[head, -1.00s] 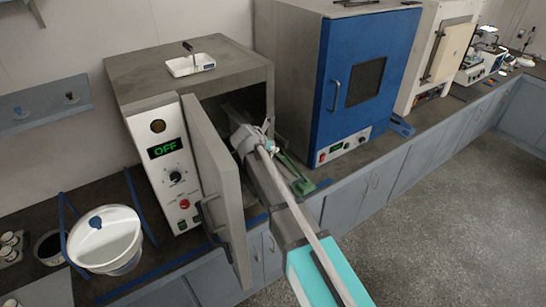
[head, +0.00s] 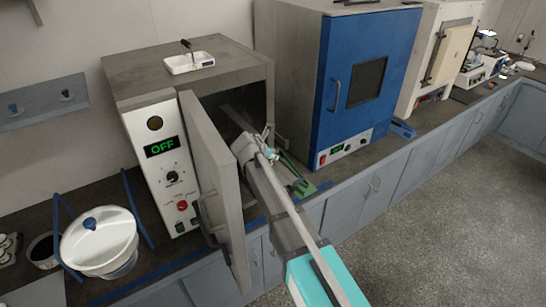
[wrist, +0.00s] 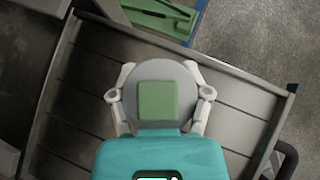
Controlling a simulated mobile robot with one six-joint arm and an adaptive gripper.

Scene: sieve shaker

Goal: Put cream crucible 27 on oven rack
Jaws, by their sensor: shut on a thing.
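The grey oven (head: 150,85) stands with its door (head: 212,180) swung open, and its display reads OFF. My gripper (head: 268,142) is at the oven mouth, beside the door. In the wrist view its two pale fingers (wrist: 160,98) are closed around a spot below the palm. A grey disc with a green square (wrist: 157,100) shows between them; I cannot tell whether it is part of my gripper. The held thing is not clearly visible, and no number can be read. A slatted metal surface (wrist: 245,115) lies below; I cannot tell whether it is the oven rack or the door.
A green tray (head: 302,186) lies on the counter right of the opening, near the blue oven (head: 372,50). A white tub (head: 100,240) and several small cups (head: 8,245) stand at left. A small white tray (head: 190,62) sits on top of the grey oven.

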